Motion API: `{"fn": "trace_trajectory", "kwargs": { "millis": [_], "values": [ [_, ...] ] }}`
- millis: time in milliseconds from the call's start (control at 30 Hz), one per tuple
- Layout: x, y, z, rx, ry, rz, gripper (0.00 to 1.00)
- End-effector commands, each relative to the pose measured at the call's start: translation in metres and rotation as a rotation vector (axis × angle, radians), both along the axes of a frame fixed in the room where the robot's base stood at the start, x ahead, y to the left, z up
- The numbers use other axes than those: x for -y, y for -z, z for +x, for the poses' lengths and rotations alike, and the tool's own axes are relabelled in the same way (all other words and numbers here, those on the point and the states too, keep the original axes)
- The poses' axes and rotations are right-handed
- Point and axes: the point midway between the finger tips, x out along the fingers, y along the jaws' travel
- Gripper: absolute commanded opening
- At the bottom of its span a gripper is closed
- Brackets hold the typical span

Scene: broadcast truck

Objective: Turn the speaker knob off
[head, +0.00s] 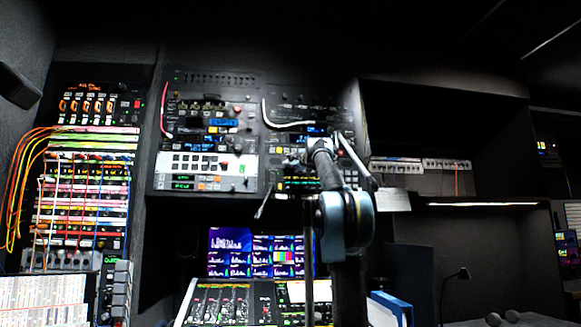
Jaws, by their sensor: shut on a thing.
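My arm rises from the bottom centre, and my gripper (319,148) is up against the right-hand equipment panel (288,108). The gripper is small, dark and seen from behind. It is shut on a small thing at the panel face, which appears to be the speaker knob. The knob is hidden behind the gripper and wrist, so its angle cannot be seen.
A second panel (207,130) with buttons and a red cable is to the left. A rack of coloured patch cables (85,190) is at far left. Monitors (262,252) and a mixing console (232,303) are below. Blue binders (390,308) stand right of my arm.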

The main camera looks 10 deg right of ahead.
Motion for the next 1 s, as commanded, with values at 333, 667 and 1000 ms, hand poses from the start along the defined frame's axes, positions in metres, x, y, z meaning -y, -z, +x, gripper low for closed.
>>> {"fn": "trace_trajectory", "kwargs": {
  "millis": [333,667,1000],
  "values": [
    [-0.0004,-0.0016,0.0003,0.000,-0.003,-0.232,0.00],
    [0.0000,-0.0037,0.0007,0.000,-0.004,-0.505,0.00],
    [0.0003,-0.0049,0.0006,0.000,-0.003,-0.680,0.00]
  ]
}}
